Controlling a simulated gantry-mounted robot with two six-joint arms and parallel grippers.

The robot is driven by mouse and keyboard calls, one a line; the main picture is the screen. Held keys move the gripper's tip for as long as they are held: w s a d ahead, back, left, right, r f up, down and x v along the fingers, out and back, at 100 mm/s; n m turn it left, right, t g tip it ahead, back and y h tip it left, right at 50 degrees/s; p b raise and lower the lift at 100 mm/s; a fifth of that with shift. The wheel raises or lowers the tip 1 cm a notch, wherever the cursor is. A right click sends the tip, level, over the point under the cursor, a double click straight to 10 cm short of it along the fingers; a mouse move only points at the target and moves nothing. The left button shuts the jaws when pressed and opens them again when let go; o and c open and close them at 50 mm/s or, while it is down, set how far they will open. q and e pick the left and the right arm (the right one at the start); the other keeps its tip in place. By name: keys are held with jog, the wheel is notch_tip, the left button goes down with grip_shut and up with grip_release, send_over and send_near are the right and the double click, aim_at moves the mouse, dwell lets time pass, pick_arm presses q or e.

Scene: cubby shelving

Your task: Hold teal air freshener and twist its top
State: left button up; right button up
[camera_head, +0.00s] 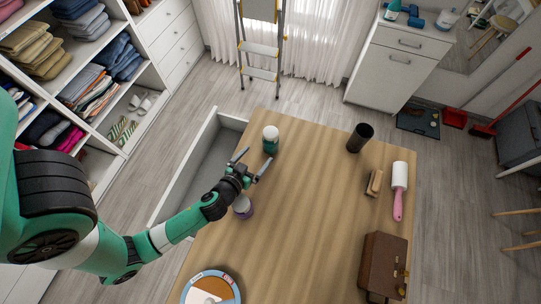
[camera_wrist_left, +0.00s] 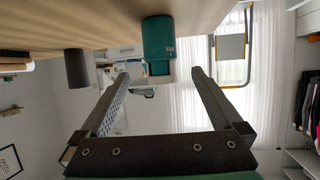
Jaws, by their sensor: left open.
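The teal air freshener (camera_head: 270,146) stands upright near the far left part of the wooden table (camera_head: 320,200), with a white top. It also shows in the left wrist view (camera_wrist_left: 157,38), where the picture is upside down and the table is at the top. My left gripper (camera_head: 252,160) is open and empty, just on the near side of the air freshener, its fingers pointing toward it. In the left wrist view the open fingers (camera_wrist_left: 159,74) spread to either side of the bottle's line, apart from it. My right gripper is not in view.
A dark cup (camera_head: 359,138), a brush (camera_head: 374,183), a lint roller (camera_head: 399,190), a brown box (camera_head: 383,267) and a round blue-rimmed item (camera_head: 211,289) are on the table. The table's middle is clear.

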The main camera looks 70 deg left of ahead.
aim_at(271, 140)
pick_arm(q)
jog(key=x, duration=1.1)
jog(key=shift+w+a, duration=0.2)
jog(key=shift+w, duration=0.05)
jog(key=shift+c, duration=0.2)
jog(key=c, duration=1.4)
jog(key=o, duration=1.4)
jog(key=shift+c, duration=0.4)
jog(key=c, duration=0.8)
